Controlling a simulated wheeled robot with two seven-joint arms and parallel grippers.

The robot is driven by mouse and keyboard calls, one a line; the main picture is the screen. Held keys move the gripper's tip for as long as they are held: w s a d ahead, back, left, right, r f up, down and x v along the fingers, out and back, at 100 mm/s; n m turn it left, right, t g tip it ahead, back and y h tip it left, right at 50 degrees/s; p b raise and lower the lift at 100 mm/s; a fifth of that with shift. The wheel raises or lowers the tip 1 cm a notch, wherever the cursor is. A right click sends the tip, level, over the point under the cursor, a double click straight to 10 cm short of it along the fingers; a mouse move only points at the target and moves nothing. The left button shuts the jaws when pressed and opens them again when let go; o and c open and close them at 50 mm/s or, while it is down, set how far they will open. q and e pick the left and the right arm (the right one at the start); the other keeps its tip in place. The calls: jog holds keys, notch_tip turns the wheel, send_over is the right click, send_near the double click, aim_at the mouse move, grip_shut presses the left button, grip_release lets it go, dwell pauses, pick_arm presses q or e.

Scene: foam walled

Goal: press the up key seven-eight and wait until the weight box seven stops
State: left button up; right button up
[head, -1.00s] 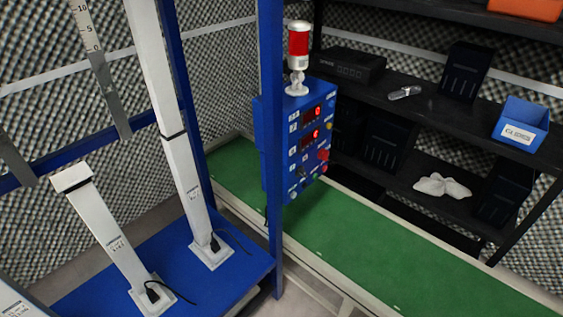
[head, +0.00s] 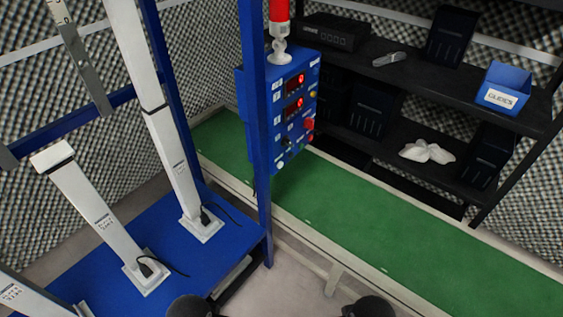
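A blue control panel (head: 290,110) is fixed to a blue post (head: 255,130). Its face has two red lit displays (head: 294,84), small white labels, and several keys and knobs, including red ones (head: 309,124) at the right. The labels are too small to read, so I cannot tell which key is up seven-eight. White columns stand on a blue platform (head: 200,262): a tall one (head: 165,130) and a shorter capped one (head: 100,215). Their labels are unreadable, and I cannot tell which part is weight box seven. No gripper fingers show; two dark rounded parts of mine reach the bottom edge.
A red signal lamp (head: 279,10) tops the panel. A green conveyor belt (head: 370,225) runs behind the post. Black shelves (head: 400,75) hold dark bins, a blue bin (head: 503,88) and a white crumpled item (head: 427,152). A metal scale (head: 80,60) hangs at upper left.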

jog(key=shift+w+r, duration=0.1)
jog(key=shift+w, duration=0.1)
jog(key=shift+w+r, duration=0.1)
jog(key=shift+w, duration=0.15)
grip_shut()
jog(key=shift+s, duration=0.15)
jog(key=shift+s+f, duration=0.2)
jog(key=shift+s, duration=0.15)
jog(key=shift+w+r, duration=0.2)
jog(key=shift+w, duration=0.3)
jog(key=shift+s, duration=0.15)
